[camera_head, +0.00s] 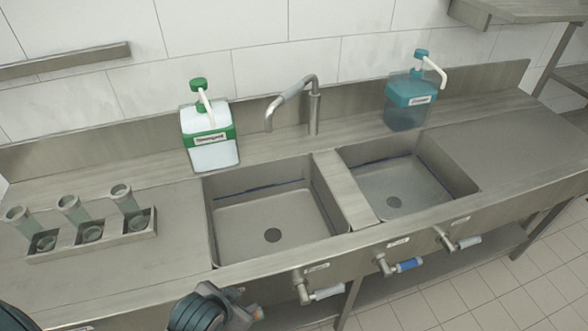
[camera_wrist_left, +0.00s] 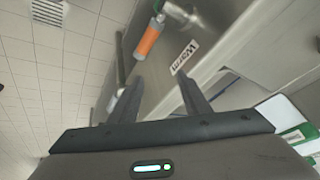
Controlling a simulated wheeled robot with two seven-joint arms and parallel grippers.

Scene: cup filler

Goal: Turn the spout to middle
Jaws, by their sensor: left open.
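The spout (camera_head: 291,92) is a grey metal faucet on the back ledge between the two basins. Its bent end points left, over the back edge of the left basin (camera_head: 270,215). My left gripper (camera_head: 222,302) is low at the front of the counter, far from the spout. In the left wrist view my left gripper (camera_wrist_left: 162,84) is open with nothing between its fingers. An orange-handled lever (camera_wrist_left: 149,40) and a "Warm" label (camera_wrist_left: 184,57) on the counter front lie beyond the fingertips. My right gripper is not in view.
A green-topped dispenser (camera_head: 209,135) stands left of the spout and a teal dispenser (camera_head: 410,98) stands right. A cup rack (camera_head: 97,236) is on the left counter. Levers with white (camera_head: 328,292) and blue (camera_head: 408,265) handles stick out in front. The right counter is clear.

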